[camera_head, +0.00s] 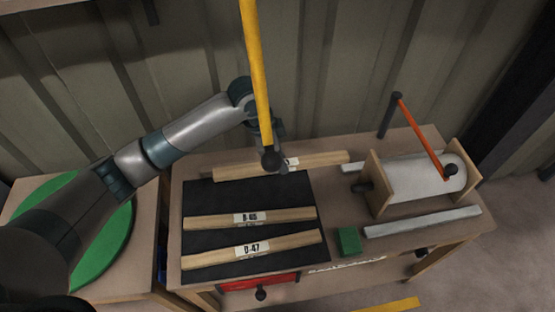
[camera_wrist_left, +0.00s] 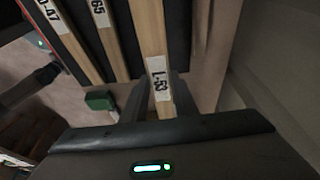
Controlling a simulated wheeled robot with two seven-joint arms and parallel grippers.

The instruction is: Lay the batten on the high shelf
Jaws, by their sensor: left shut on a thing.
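My left gripper (camera_head: 282,163) is shut on the pale wooden batten (camera_head: 322,160) at the back of the workbench, partly hidden behind a yellow bar. In the left wrist view the batten (camera_wrist_left: 150,35), labelled L-53, lies between the fingers (camera_wrist_left: 158,98). It is close to the bench; I cannot tell whether it touches. Two more labelled battens, B-65 (camera_head: 290,213) and D-47 (camera_head: 290,243), lie on the black mat (camera_head: 200,200). A brown ledge (camera_head: 22,4), perhaps the high shelf, shows only its edge at the top left. My right gripper is out of view.
The yellow bar (camera_head: 257,75) with a black ball end hangs before the gripper. A roller with a red crank (camera_head: 420,135), a grey strip (camera_head: 422,222) and a green block (camera_head: 348,241) occupy the bench's right. A green disc (camera_head: 105,247) lies on the left table.

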